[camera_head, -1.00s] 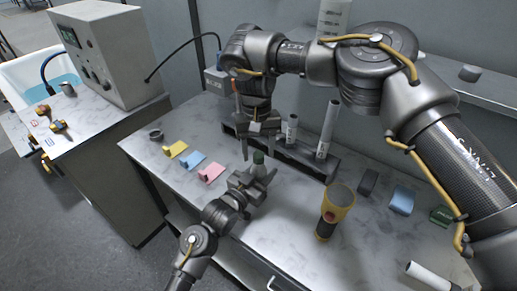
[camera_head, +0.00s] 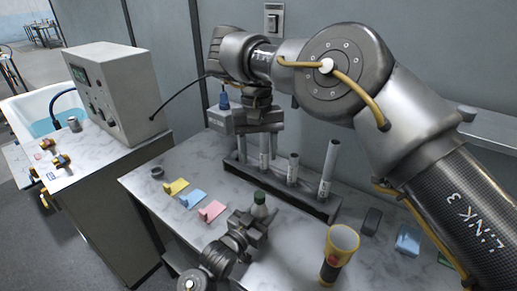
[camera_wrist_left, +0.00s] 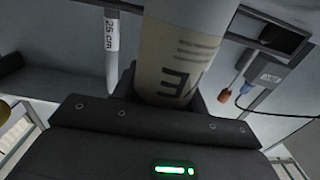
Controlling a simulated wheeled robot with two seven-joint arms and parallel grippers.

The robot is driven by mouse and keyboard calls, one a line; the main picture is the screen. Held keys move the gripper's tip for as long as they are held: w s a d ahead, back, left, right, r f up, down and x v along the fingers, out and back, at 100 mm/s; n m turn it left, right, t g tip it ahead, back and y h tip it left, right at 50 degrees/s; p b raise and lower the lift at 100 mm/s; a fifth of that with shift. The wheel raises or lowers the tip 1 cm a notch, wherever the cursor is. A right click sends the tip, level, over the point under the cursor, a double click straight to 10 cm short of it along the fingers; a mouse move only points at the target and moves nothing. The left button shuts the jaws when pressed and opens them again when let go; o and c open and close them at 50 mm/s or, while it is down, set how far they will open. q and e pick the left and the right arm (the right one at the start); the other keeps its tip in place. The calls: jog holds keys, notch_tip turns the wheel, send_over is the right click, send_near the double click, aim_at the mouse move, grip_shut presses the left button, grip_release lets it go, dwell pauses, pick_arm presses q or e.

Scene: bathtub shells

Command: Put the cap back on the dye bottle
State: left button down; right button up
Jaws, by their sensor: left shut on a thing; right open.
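The dye bottle (camera_head: 259,209) is upright in my left gripper (camera_head: 250,224), which is shut on its body above the front of the table. Its top is dark green in the head view; I cannot tell whether this is the cap. In the left wrist view, the bottle's pale, printed body (camera_wrist_left: 178,62) stands between the fingers, its top out of frame. My right gripper (camera_head: 257,145) is open behind and above the bottle, apart from it, over the tube rack. I see no separate loose cap.
A dark rack (camera_head: 322,209) with several pale tubes stands behind the bottle. Yellow (camera_head: 176,187), blue (camera_head: 192,199) and pink (camera_head: 212,211) pieces lie to the left. A yellow-and-black torch-like object (camera_head: 338,254) stands at the right front. A grey control box (camera_head: 115,88) sits on the left bench.

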dwell(0.3)
pick_arm(q)
jog(key=c, duration=0.7)
grip_release()
jog(key=shift+b+v, duration=1.05)
jog(key=shift+v, duration=4.35)
jog(key=shift+d, duration=0.1)
